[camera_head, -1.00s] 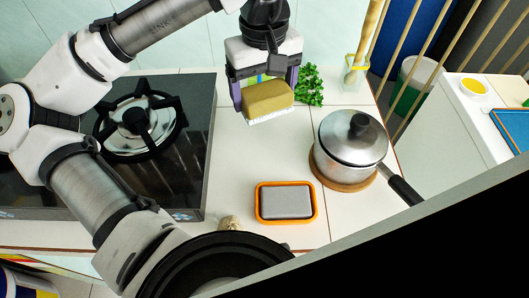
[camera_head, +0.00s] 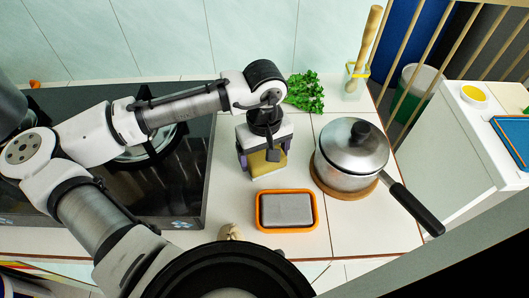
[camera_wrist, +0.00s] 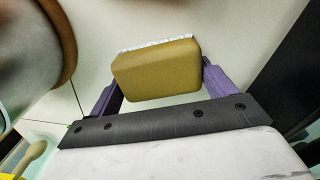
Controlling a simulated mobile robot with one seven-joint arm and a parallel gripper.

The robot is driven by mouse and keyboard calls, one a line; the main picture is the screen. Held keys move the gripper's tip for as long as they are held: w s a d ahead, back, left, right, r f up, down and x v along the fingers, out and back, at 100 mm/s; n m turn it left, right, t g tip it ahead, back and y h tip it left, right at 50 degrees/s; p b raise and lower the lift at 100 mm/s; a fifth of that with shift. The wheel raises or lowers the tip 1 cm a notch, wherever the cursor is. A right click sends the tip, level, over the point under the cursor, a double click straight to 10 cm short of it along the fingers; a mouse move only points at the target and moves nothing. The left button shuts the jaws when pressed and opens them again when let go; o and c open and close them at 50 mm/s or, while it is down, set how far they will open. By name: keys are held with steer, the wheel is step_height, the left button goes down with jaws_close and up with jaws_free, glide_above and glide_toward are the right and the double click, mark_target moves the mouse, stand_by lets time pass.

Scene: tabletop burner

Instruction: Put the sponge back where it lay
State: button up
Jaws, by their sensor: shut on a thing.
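A yellow sponge (camera_head: 266,163) with a pale underside is between the purple fingers of my gripper (camera_head: 262,166). The sponge also shows in the wrist view (camera_wrist: 156,72), where a purple finger stands at each side of it. My gripper points down over the white counter, just behind the orange-rimmed tray (camera_head: 259,210) with a grey inside. Part of the sponge is hidden by my gripper in the head view. I cannot tell whether its underside touches the counter.
A lidded pot (camera_head: 350,150) stands on a round wooden trivet (camera_head: 340,186) to the right, its handle pointing front right. The black stove (camera_head: 190,195) is left. Green leaves (camera_head: 305,93) and a holder with a wooden utensil (camera_head: 371,35) are behind. Garlic (camera_head: 230,232) lies in front left.

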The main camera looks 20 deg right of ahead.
steer(key=shift+f, duration=0.2)
steer(key=o, duration=1.5)
steer(key=shift+r, duration=0.15)
step_height(320, 180, up, 12)
steer(key=shift+r, duration=0.1)
